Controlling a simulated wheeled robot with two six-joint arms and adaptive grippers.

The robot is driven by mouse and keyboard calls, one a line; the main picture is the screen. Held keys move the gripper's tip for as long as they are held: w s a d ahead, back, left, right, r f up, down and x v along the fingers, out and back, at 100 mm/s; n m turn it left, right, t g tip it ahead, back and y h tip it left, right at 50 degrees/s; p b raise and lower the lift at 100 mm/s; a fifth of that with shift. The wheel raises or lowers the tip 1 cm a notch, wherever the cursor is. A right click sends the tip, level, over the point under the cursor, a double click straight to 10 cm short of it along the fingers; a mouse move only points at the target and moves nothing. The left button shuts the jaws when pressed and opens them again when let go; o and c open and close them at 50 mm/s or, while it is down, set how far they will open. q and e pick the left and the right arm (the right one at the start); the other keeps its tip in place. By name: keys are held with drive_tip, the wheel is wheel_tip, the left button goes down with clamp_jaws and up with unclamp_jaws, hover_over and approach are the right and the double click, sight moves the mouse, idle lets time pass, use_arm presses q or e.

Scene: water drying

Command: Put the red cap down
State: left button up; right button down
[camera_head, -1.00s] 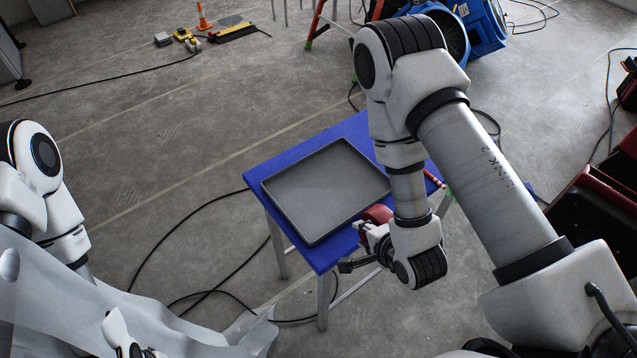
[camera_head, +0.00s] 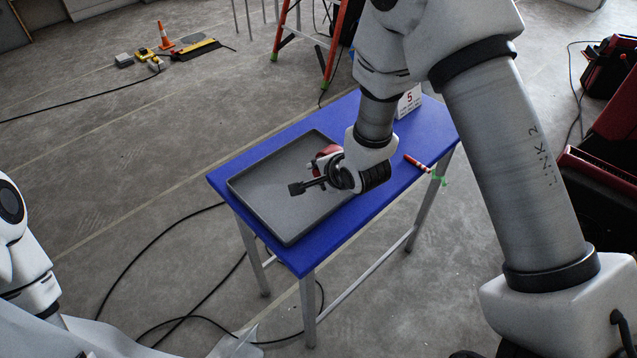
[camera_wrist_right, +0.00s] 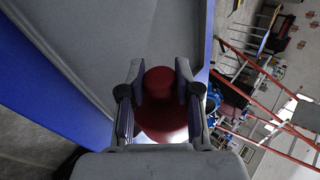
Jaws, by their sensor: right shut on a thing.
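The red cap (camera_wrist_right: 161,105) sits between the two fingers of my right gripper (camera_wrist_right: 160,95) in the right wrist view, and the gripper is shut on it. In the head view my right gripper (camera_head: 322,174) is over the right part of the grey tray (camera_head: 268,205), with a little of the red cap (camera_head: 328,152) showing; the rest is hidden by the gripper. I cannot tell whether the cap touches the tray. The tray lies on the blue table (camera_head: 335,227) and looks empty otherwise. My left gripper is not in view.
A red-and-white marker-like stick (camera_head: 417,163) lies near the table's right edge, by green tape (camera_head: 438,178). A white box marked 5 (camera_head: 408,100) stands at the back of the table. Black cables cross the floor around the table.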

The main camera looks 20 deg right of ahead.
drive_tip(key=shift+f, duration=1.7)
drive_tip(key=shift+f, duration=0.1)
drive_tip(key=c, duration=0.8)
unclamp_jaws()
drive_tip(key=shift+s+r, duration=0.1)
drive_tip(key=shift+r, duration=0.15)
drive_tip(key=v, duration=1.1)
drive_tip(key=shift+s+r, duration=0.2)
drive_tip(key=shift+r, duration=0.1)
